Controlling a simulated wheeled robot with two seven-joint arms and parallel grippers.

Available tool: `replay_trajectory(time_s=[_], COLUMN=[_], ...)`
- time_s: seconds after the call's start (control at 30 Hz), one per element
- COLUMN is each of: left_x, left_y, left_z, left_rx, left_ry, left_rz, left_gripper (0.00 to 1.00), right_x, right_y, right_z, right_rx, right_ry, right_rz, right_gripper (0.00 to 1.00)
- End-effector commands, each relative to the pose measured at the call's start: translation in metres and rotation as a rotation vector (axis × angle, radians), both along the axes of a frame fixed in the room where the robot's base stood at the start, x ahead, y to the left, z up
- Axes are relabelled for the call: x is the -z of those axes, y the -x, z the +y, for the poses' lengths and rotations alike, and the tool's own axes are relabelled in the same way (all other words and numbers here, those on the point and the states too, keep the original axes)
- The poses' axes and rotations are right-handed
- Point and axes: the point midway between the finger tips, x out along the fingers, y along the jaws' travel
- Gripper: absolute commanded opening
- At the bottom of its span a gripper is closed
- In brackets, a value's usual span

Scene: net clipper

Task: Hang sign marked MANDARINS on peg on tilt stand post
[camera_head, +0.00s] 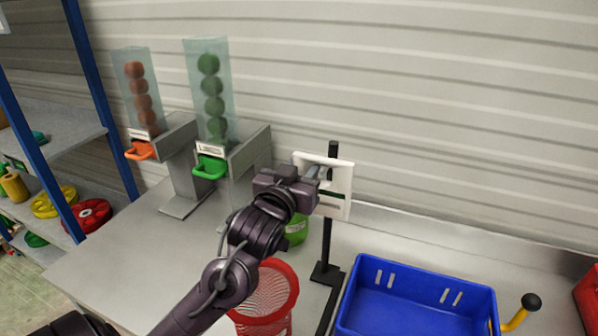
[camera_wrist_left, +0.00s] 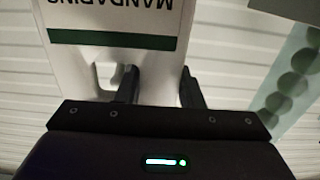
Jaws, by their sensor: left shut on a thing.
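The white sign (camera_head: 337,183) is at the upper part of the black tilt stand post (camera_head: 327,240) in the head view. In the left wrist view the sign (camera_wrist_left: 150,75) shows the word MANDARINS upside down above a green stripe, and a handle-like opening beside the fingers. My left gripper (camera_head: 318,174) is shut on the sign at its left side, in front of the post; its fingers also show in the left wrist view (camera_wrist_left: 158,88). The peg is hidden, so I cannot tell whether the sign is on it. My right gripper is in neither view.
A blue crate (camera_head: 425,273) stands right of the post. A red mesh basket (camera_head: 268,292) and a green container (camera_head: 297,229) are beside my left arm. Two clear dispensers, with orange balls (camera_head: 139,88) and green balls (camera_head: 211,88), stand at the back left.

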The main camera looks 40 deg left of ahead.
Motion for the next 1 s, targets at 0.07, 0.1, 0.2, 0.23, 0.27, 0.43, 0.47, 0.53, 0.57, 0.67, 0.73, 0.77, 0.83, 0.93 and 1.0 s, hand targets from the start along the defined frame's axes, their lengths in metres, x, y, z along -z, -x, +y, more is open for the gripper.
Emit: replay_trajectory(time_s=[0.07, 0.1, 0.2, 0.23, 0.27, 0.43, 0.47, 0.53, 0.57, 0.67, 0.73, 0.77, 0.83, 0.93, 1.0], left_x=[0.000, 0.000, 0.000, 0.000, 0.000, 0.007, 0.007, 0.010, 0.011, 0.014, 0.015, 0.015, 0.016, 0.016, 0.016], left_y=[-0.005, -0.007, -0.013, -0.015, -0.017, -0.024, -0.025, -0.027, -0.028, -0.029, -0.030, -0.030, -0.030, -0.030, -0.030], left_z=[0.001, 0.002, 0.003, 0.004, 0.004, 0.006, 0.006, 0.007, 0.007, 0.007, 0.007, 0.007, 0.007, 0.007, 0.007], left_rx=[0.000, 0.000, 0.000, 0.000, 0.000, -0.001, 0.000, 0.000, 0.000, 0.000, 0.000, 0.000, 0.000, 0.001, 0.000], left_ry=[0.000, 0.000, 0.000, 0.000, -0.001, 0.001, 0.001, 0.001, 0.001, 0.001, 0.001, 0.001, 0.001, 0.001, 0.001], left_rz=[-0.001, -0.001, -0.001, -0.001, -0.001, -0.001, -0.002, -0.001, 0.000, 0.000, 0.000, -0.001, -0.001, -0.001, -0.001], left_gripper=[0.08, 0.08, 0.08, 0.08, 0.08, 0.08, 0.08, 0.08, 0.08, 0.08, 0.08, 0.08, 0.08, 0.08, 0.08], right_x=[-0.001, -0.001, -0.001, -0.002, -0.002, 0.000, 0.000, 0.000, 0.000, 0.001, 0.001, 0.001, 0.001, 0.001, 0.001], right_y=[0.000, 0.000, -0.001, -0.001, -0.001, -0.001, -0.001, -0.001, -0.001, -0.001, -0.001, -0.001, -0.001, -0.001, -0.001], right_z=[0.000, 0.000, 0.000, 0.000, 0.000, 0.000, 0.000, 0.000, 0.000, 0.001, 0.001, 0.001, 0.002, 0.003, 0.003], right_rx=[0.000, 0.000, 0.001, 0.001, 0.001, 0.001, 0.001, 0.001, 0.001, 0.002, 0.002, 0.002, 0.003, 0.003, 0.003], right_ry=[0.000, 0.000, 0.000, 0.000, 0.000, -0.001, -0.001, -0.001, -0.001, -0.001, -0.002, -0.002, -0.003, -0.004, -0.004], right_rz=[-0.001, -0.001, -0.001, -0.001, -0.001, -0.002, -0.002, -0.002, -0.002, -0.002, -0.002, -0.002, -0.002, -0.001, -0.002], right_gripper=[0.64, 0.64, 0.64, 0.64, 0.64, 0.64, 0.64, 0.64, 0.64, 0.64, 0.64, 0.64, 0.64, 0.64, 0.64])
